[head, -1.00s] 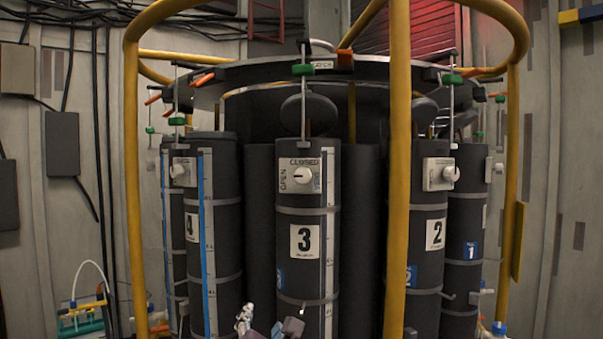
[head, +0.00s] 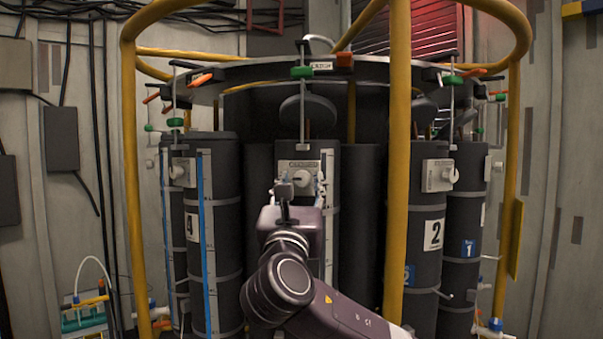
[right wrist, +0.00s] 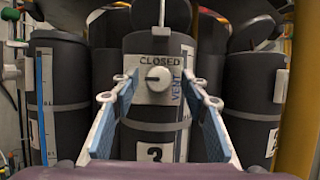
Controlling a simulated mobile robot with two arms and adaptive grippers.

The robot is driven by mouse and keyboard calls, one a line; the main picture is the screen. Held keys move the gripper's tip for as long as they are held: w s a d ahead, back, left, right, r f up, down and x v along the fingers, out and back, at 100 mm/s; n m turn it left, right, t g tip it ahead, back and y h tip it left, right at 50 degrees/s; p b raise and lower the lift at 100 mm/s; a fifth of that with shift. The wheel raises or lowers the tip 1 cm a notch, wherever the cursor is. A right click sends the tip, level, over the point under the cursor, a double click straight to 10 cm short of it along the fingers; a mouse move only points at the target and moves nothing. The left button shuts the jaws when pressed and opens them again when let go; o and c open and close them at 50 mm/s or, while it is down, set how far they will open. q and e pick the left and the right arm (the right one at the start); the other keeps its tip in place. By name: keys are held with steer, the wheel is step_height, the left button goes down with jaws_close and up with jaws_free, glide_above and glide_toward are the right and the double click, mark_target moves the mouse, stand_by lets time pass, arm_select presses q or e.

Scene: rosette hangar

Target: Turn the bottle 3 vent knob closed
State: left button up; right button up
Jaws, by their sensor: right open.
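Bottle 3 (head: 316,270) is a dark upright cylinder in the middle of the rack, partly hidden by my right arm in the head view. Its white vent knob (right wrist: 159,78) sits on a pale plate (right wrist: 151,95) near the top. The plate reads CLOSED above and VENT at the right in the right wrist view; its left part is hidden behind a finger. A small dark mark on the knob seems to point left. My right gripper (head: 301,186) is open in front of the plate, its blue-padded fingers left and right of the knob. I cannot tell whether they touch anything.
Bottle 4 (head: 222,267) stands to the left and bottle 2 (head: 428,268) to the right, each with a knob plate. A yellow post (head: 399,130) rises right of bottle 3. A round grey rim with coloured handles is above.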

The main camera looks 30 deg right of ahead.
steer(key=shift+w+d+r, duration=0.2)
steer(key=shift+w+d, duration=0.15)
steer(key=shift+w, duration=0.1)
jaws_close()
